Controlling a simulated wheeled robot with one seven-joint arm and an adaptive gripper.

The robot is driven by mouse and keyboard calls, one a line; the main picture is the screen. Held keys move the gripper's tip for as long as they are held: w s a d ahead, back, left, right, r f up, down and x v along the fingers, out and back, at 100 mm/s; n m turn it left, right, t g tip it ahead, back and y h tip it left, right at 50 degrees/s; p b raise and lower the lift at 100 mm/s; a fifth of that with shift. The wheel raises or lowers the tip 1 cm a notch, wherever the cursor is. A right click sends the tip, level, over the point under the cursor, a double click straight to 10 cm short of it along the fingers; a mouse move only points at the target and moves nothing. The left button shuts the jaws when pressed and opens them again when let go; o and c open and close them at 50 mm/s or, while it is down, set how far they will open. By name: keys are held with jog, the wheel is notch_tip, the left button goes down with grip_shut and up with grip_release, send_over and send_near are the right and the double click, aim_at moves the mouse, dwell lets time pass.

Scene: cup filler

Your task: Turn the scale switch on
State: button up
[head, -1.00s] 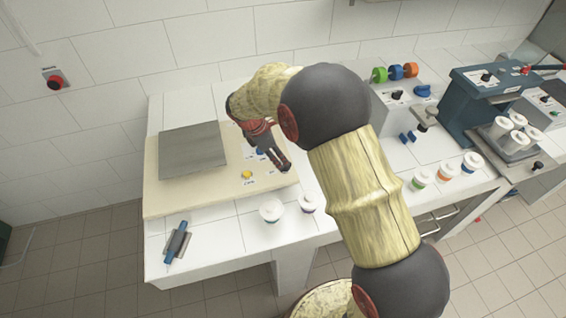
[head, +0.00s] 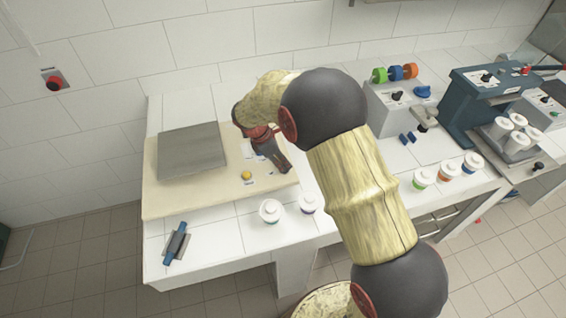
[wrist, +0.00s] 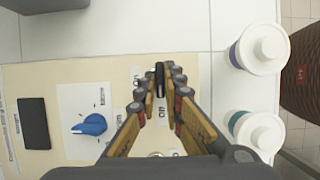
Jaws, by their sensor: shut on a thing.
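The scale is a beige board (head: 170,203) with a grey weighing plate (head: 190,150) on the table at left. Its switch (wrist: 160,76) is a small black lever between my fingertips in the wrist view, with a white label below it in the picture. My gripper (wrist: 163,72) is closed in on the switch, one finger on each side. In the head view my gripper (head: 283,167) reaches down to the scale's right part and hides the switch.
A blue knob (wrist: 90,125) and a dark panel (wrist: 33,123) are left of the fingers. A yellow button (head: 247,175) is on the board. Two white lidded cups (head: 270,211) (head: 308,203) stand close by at the front. A blue tool (head: 176,243) lies at the left front.

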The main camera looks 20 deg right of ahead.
grip_shut()
jog(key=shift+r+m+g+p, duration=0.1)
jog(key=shift+m+g+p, duration=0.2)
jog(key=shift+m+p, duration=0.4)
jog(key=m+g+p, duration=0.1)
jog(key=m+p, duration=0.1)
jog(key=m, duration=0.1)
jog(key=shift+w, duration=0.15)
jog(key=m+g+p, duration=0.1)
jog(key=m, duration=0.2)
jog(key=m+y+p, duration=0.1)
jog(key=m, duration=0.1)
jog(key=shift+w+d+m+g+y+p, duration=0.15)
jog(key=shift+m+g+y+p, duration=0.15)
jog(key=shift+m+g, duration=0.1)
jog(key=m+y+p, duration=0.1)
jog(key=m, duration=0.2)
jog(key=shift+d+m+g, duration=0.1)
jog(key=shift+m+g, duration=0.2)
jog(key=shift+g, duration=0.1)
jog(key=shift+m+y+p, duration=0.35)
jog(key=shift+m+y, duration=0.55)
jog(key=shift+m, duration=1.2)
jog(key=o, duration=0.6)
grip_release()
